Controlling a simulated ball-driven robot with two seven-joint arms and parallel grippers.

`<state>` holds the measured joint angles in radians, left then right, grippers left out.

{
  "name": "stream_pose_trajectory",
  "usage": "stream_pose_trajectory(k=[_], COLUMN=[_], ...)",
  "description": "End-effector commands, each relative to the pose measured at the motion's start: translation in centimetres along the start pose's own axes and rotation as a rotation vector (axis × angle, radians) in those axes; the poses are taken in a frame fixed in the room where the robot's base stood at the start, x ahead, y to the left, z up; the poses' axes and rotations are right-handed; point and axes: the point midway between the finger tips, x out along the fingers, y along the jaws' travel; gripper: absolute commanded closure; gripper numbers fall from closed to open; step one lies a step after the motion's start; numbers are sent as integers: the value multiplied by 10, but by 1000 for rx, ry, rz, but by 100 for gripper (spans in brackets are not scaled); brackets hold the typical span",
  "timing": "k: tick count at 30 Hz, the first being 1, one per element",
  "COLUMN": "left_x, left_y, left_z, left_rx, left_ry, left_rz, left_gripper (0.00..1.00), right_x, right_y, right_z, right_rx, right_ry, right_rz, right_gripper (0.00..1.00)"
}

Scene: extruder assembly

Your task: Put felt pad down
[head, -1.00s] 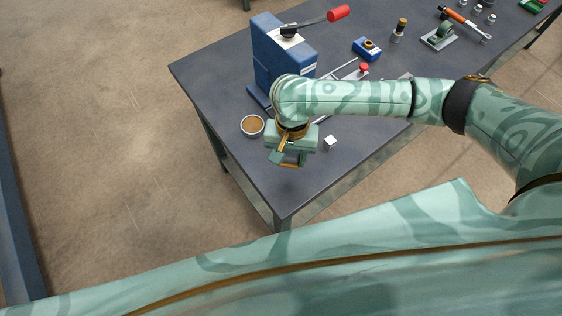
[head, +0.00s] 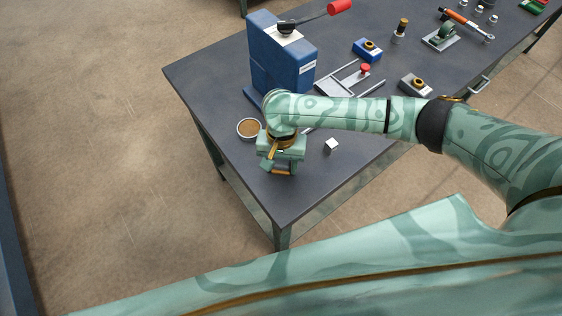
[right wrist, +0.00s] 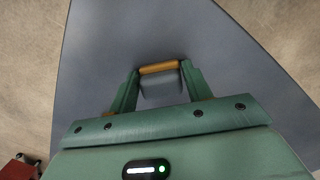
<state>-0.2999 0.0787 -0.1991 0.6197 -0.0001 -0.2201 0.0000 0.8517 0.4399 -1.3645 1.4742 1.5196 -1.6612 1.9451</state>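My right gripper (head: 279,171) hangs over the near left corner of the dark table (head: 215,90). In the right wrist view its two green fingers (right wrist: 160,78) stand apart, with a tan-brown strip, seemingly the felt pad (right wrist: 160,68), spanning between their tips. A grey block-like shape (right wrist: 161,88) shows just behind the strip; I cannot tell whether it is part of the pad. In the head view the brown piece (head: 282,172) shows at the fingertips. I cannot tell whether it touches the table. My left gripper is not in view.
A round dish with brown contents (head: 248,128) stands just left of the gripper, and a small white cube (head: 331,145) to its right. A blue press (head: 280,58) with a red-ended lever stands behind. A grey frame (head: 345,80) lies farther back. The near table corner is clear.

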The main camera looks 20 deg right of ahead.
Motion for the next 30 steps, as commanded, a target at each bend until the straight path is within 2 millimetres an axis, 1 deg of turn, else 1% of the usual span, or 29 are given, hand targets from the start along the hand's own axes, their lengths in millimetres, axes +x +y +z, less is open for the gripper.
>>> stream_pose_trajectory(k=[1,2,11,14,17,21,24,27,30], left_x=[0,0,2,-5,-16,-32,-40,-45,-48], left_y=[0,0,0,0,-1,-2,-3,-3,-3], left_z=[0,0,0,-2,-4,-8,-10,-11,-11], left_rx=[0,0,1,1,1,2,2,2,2], left_ry=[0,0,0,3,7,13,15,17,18], left_rz=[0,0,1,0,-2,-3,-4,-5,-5], left_gripper=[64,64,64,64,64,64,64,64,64], right_x=[0,0,-2,-15,-38,-74,-95,-110,-120], right_y=[0,0,0,0,0,0,0,0,0], right_z=[0,0,0,0,0,0,0,1,0], right_rx=[0,0,-1,-1,-1,-1,-2,0,0], right_ry=[0,0,1,2,4,4,3,1,1], right_rz=[0,0,0,-1,-2,-2,-1,-1,0], right_gripper=[36,34,34,34,34,34,34,34,34])
